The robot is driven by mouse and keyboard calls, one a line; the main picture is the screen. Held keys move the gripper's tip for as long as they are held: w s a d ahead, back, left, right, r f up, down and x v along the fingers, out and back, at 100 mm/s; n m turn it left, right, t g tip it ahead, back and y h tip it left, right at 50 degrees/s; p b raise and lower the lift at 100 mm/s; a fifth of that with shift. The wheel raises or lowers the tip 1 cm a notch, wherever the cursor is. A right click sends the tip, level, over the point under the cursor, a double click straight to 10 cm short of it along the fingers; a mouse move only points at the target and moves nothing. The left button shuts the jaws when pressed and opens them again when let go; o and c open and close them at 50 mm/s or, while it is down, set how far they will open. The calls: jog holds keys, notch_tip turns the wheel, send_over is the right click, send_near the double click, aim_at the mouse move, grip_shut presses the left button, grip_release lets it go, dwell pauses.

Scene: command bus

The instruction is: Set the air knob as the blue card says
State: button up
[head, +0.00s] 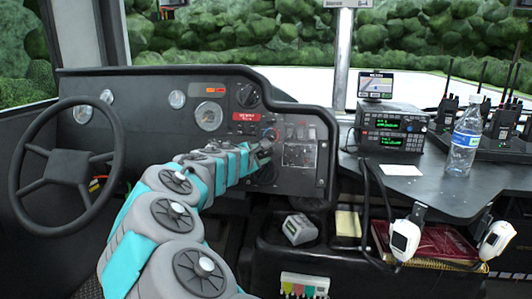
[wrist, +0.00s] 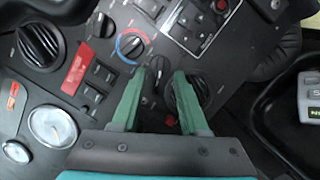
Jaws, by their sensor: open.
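My gripper (head: 264,150) reaches the right part of the dashboard in the head view. In the wrist view its two green fingers (wrist: 158,76) are open, with a small dark knob (wrist: 156,66) showing between their tips. I cannot tell whether they touch it. A knob with a blue and red ring (wrist: 131,46) sits just up and left of the fingertips. No lettering that names the air knob is readable. I cannot make out a blue card in either view.
A steering wheel (head: 66,160) is at the left. A side console (head: 450,185) at the right holds a radio (head: 388,128), a water bottle (head: 464,143) and a white card (head: 402,170). A white box with coloured tabs (head: 303,281) is low in the centre.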

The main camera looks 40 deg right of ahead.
aim_at(268, 152)
jog(key=shift+x, duration=1.6)
grip_shut()
